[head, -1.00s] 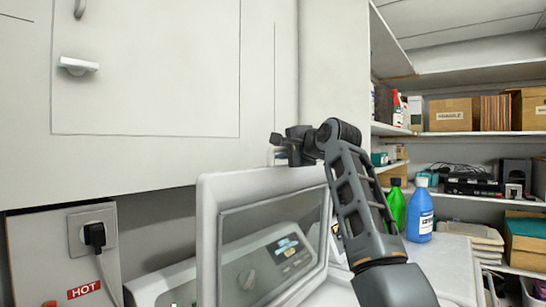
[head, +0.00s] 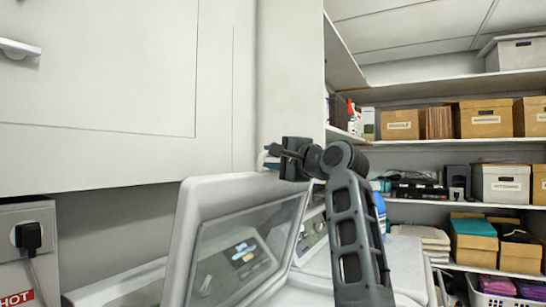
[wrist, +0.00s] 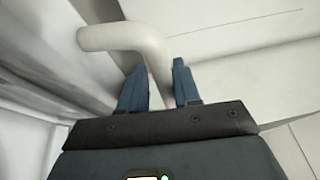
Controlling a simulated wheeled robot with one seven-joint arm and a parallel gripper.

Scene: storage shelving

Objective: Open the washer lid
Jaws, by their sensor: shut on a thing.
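The washer lid (head: 225,190) is a pale frame with a dark window. It stands raised and tilted above the washer (head: 115,290); the control panel (head: 235,262) shows through the window. My gripper (head: 275,154) is at the lid's upper right edge, with my arm coming up from below. In the wrist view, a pale bent bar handle (wrist: 122,37) passes between the two blue fingers of my gripper (wrist: 157,75), which is shut on it. Where the handle joins the lid is not clear in the head view.
A white wall cabinet (head: 90,90) hangs above and behind the washer. A black plug (head: 28,237) sits in an outlet at the left. Shelves with cardboard boxes (head: 400,125) and a white bin (head: 500,183) stand at the right. A blue bottle (head: 380,205) is partly behind my arm.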

